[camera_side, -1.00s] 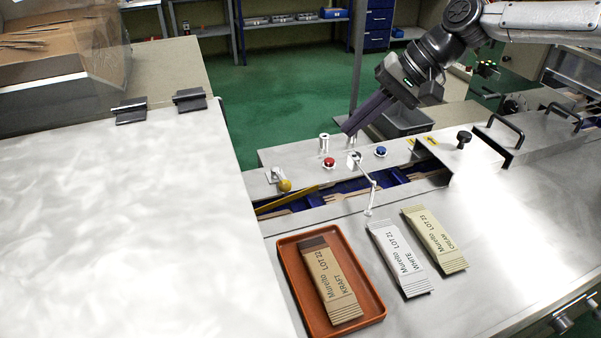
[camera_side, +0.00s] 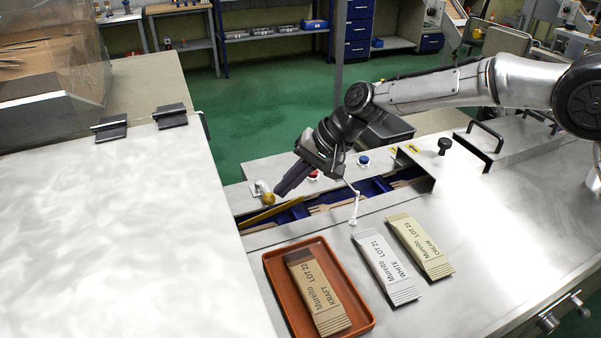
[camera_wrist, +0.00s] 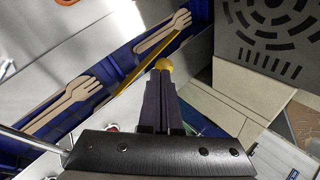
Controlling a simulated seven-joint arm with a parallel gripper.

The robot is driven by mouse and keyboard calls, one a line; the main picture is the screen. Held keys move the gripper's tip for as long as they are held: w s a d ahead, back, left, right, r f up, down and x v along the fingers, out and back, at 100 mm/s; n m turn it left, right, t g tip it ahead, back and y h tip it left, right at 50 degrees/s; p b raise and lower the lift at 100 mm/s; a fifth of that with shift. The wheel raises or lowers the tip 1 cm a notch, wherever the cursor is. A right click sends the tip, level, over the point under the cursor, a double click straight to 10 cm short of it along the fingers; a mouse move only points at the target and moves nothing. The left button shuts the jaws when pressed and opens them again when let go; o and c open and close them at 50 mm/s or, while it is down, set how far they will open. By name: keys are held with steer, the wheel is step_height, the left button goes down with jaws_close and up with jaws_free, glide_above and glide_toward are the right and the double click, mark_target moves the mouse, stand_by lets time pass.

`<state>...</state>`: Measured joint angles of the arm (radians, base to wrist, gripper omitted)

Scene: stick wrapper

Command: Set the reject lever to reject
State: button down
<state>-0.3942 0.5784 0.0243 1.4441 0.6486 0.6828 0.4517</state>
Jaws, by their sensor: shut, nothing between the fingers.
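The lever with a yellow ball knob (camera_side: 267,199) stands on the metal panel at the left end of the blue channel. It also shows in the wrist view (camera_wrist: 163,64), just beyond my fingertips. My gripper (camera_side: 279,192) is shut and empty, with its dark fingers pointing down and left at the knob. The fingertips are very close to the knob; I cannot tell whether they touch it. A yellow bar (camera_side: 270,214) lies slanted across the channel beside the lever. Any lever markings are too small to read.
The blue channel (camera_side: 377,187) holds wooden forks. A red button (camera_side: 314,175), a blue button (camera_side: 363,160) and a thin white arm (camera_side: 354,207) are near my gripper. In front lie an orange tray (camera_side: 271,277) with a kraft packet, a white packet (camera_side: 385,265) and a cream packet (camera_side: 420,246).

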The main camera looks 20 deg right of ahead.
steer(key=shift+w+a+f, duration=0.1)
steer(key=shift+a+f, duration=0.15)
steer(key=shift+a+m+t, duration=0.4)
steer(key=shift+a+m, duration=0.1)
steer(key=shift+m, duration=0.1)
stand_by(0.3)
steer(key=shift+s+a+h, duration=0.1)
steer(key=shift+s+h, duration=0.1)
steer(key=shift+h, duration=0.1)
steer(key=shift+w+a, duration=0.2)
steer(key=shift+a, duration=0.8)
steer(key=shift+w+a, duration=0.15)
steer(key=shift+a, duration=0.8)
steer(key=shift+w+a, duration=0.2)
steer(key=shift+a, duration=0.8)
steer(key=shift+w+d, duration=0.1)
steer(key=shift+w+d, duration=0.15)
steer(key=shift+d, duration=0.5)
